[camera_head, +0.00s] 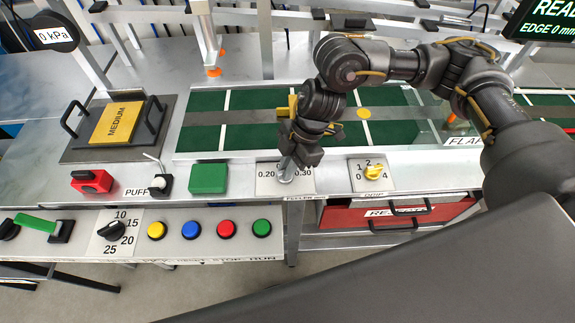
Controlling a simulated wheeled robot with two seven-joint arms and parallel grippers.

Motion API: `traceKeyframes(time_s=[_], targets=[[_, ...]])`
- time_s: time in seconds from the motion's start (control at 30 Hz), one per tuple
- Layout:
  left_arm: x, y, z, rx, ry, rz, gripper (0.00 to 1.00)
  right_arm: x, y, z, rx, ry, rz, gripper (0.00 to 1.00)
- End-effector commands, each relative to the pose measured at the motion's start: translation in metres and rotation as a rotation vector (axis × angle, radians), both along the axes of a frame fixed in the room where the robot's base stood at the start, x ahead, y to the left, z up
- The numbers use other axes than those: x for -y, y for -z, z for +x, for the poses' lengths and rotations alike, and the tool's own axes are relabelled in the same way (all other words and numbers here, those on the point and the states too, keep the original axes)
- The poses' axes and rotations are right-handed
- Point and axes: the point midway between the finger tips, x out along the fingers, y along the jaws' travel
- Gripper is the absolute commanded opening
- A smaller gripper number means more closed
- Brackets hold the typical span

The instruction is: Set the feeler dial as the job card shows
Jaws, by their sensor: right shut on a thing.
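The feeler dial (285,177) sits on a white plate at the front edge of the bench, with 0.20 and 0.30 readable on either side. My right gripper (287,165) points down over the dial and is shut on its knob. The gripper hides most of the knob and the top of the scale, so I cannot tell where the pointer stands. The yellow card (116,123) marked MEDIUM lies on a dark plate between two black handles at the left. My left gripper is not in view.
A yellow drip dial (375,174) is right of the feeler dial. A green block (208,178), a red switch (92,181) and a puff lever (160,183) stand to the left. A black selector (111,231) and several coloured buttons line the lower panel. The green belt (240,137) lies behind.

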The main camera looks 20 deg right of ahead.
Motion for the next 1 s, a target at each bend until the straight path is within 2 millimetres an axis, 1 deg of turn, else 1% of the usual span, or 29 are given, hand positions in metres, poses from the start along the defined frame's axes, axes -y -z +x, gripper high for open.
traceKeyframes(time_s=[0.17, 0.5, 1.0], targets=[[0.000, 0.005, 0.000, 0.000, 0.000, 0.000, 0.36, -0.001, 0.001, 0.002, 0.001, -0.135, 0.002, 0.00], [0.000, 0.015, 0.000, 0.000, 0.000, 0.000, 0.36, -0.002, 0.000, 0.004, 0.002, -0.457, 0.001, 0.00], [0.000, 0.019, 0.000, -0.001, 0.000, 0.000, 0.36, -0.004, -0.001, 0.006, 0.003, -0.896, -0.001, 0.00]])
